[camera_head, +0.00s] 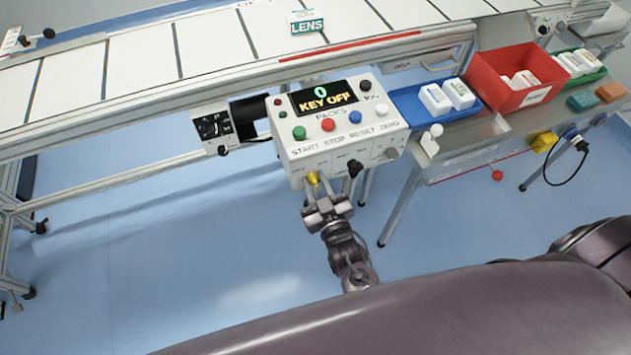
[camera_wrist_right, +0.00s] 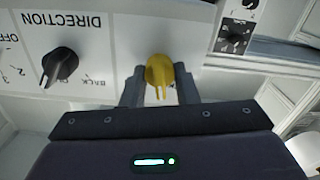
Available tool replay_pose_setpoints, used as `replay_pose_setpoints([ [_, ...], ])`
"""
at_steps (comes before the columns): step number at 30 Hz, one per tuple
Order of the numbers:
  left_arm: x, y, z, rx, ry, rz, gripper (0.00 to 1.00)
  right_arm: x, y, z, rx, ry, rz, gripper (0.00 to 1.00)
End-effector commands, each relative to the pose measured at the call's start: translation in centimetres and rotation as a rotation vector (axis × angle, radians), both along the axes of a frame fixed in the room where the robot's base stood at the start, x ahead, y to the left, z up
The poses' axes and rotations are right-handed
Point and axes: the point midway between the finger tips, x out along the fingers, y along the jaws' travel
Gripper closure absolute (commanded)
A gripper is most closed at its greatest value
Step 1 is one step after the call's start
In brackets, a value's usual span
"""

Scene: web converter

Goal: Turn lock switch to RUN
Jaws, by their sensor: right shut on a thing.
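The control box (camera_head: 333,125) is white, with a display (camera_head: 324,96) reading "0" and "KEY OFF". A yellow switch knob (camera_head: 313,178) sits on its lower front edge; it also shows in the right wrist view (camera_wrist_right: 159,72). My right gripper (camera_head: 321,190) is at this knob, its fingers on either side of it and shut on it. In the wrist view the gripper (camera_wrist_right: 160,86) covers any label by the yellow knob. A black DIRECTION knob (camera_wrist_right: 60,66) is beside it. My left gripper is not in view.
START, STOP, RESET and ZERO buttons are on the box top. A conveyor table (camera_head: 160,75) runs behind. Right of the box are a blue tray (camera_head: 413,113), a red bin (camera_head: 490,90) and a green tray (camera_head: 597,75). Blue floor (camera_head: 180,260) is open at left.

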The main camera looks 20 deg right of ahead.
Motion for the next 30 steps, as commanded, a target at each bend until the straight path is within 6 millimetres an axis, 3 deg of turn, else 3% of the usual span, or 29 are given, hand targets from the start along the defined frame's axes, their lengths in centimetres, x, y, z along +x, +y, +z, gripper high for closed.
replay_pose_setpoints([
  [21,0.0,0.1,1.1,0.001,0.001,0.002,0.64,-0.1,-0.2,-0.1,0.673,0.025,-0.002,0.96],
  [30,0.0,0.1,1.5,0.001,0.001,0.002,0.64,0.0,-0.3,-0.1,0.874,0.032,-0.001,0.96],
])
